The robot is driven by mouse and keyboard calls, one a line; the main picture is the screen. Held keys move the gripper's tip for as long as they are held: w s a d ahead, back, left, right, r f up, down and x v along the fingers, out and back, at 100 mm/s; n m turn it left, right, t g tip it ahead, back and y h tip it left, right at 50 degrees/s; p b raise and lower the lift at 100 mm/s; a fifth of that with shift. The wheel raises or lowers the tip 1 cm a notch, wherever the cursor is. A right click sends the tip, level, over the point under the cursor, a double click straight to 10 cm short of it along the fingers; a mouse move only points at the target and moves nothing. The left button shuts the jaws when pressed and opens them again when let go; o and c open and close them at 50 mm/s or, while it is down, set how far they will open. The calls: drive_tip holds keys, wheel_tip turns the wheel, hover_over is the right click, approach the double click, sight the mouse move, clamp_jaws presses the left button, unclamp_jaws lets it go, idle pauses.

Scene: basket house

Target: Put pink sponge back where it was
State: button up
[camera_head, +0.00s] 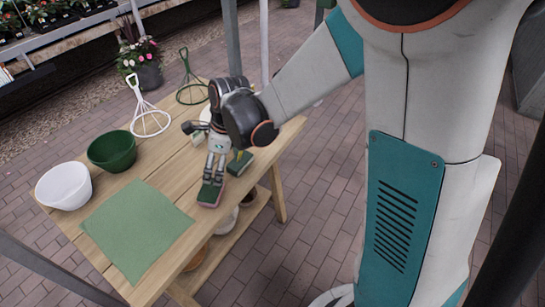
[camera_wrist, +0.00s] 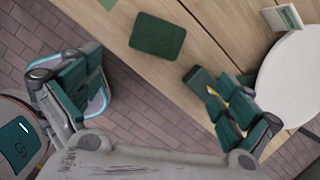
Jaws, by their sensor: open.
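The pink sponge (camera_head: 209,196), with a dark green top and a pink lower edge, lies flat on the wooden table (camera_head: 150,165) near its front edge. In the wrist view its dark green top (camera_wrist: 157,37) shows above the gap between my fingers. My gripper (camera_head: 214,175) is above the table, just behind and over the sponge in the head view. It is open and empty in the wrist view (camera_wrist: 155,100), with the fingers spread wide. A second green sponge (camera_head: 240,162) with a yellow part lies to the right, partly behind the right finger in the wrist view (camera_wrist: 200,78).
A green cloth (camera_head: 137,230), a white bowl (camera_head: 64,187) and a green bowl (camera_head: 112,151) are on the left. White (camera_head: 149,120) and green (camera_head: 190,90) wire stands are at the back. A round white plate (camera_wrist: 292,80) with a small box (camera_wrist: 289,17) is right.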

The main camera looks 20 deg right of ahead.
drive_tip(key=s+d+r+n+t+h, duration=0.1)
drive_tip(key=s+d+r+n+t, duration=0.1)
drive_tip(key=s+d+r+n, duration=0.4)
drive_tip(key=s+d+r+n+t+h, duration=0.1)
drive_tip(key=s+d+r+n+t, duration=0.2)
drive_tip(key=s+n, duration=0.9)
drive_tip(key=d+r+n, duration=0.3)
drive_tip(key=r+n, duration=0.2)
drive_tip(key=shift+d+r, duration=0.25)
drive_tip(key=shift+r, duration=0.05)
drive_tip(key=shift+s, duration=0.1)
